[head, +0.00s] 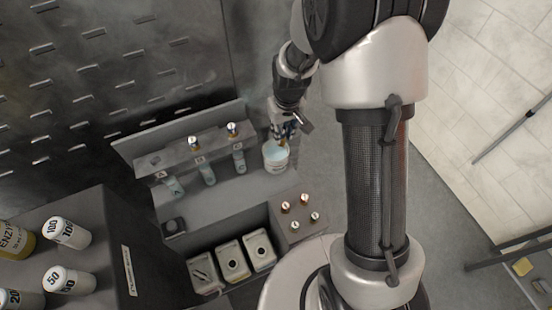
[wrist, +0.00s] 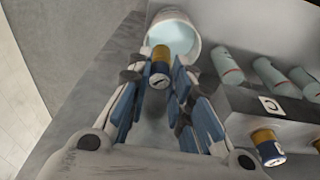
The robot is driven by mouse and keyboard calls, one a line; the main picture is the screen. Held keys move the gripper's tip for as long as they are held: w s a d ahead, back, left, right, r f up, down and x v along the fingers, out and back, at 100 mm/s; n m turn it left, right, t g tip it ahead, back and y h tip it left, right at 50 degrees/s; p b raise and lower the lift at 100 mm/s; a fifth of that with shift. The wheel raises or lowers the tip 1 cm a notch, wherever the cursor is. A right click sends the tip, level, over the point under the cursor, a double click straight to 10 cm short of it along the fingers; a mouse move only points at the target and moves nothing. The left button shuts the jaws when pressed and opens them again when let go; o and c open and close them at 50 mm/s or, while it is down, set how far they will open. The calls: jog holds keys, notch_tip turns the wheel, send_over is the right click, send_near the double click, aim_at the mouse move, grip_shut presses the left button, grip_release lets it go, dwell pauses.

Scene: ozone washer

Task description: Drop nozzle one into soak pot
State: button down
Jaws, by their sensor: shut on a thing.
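In the wrist view the nozzle shows in front of the soak pot (wrist: 193,28), a white round pot holding pale blue liquid. In the head view my gripper (head: 288,131) is at the pot's (head: 276,163) upper rim, and the nozzle is mostly hidden by the fingers. I cannot tell its exact height over the liquid.
A grey rack (head: 165,160) with lettered plates, upright nozzles and pale tubes (head: 208,173) stands left of the pot. A block with several small pegs (head: 297,212) and white-topped bins (head: 232,260) are nearer. A cabinet with labelled bottles (head: 68,232) is at lower left.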

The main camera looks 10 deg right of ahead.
jog(key=c, duration=1.4)
grip_release()
jog(key=shift+o, duration=0.2)
notch_tip(320, 180, up, 12)
jog(key=s, duration=0.1)
jog(key=shift+s+d, duration=0.15)
jog(key=shift+s, duration=0.25)
jog(key=s+r+t, duration=0.1)
jog(key=s+r, duration=0.9)
jog(key=s, duration=0.1)
jog(key=s+r+m+t, duration=0.1)
jog(key=s, duration=1.2)
jog(key=shift+r+m+t, duration=0.3)
jog(key=shift+m+t, duration=0.1)
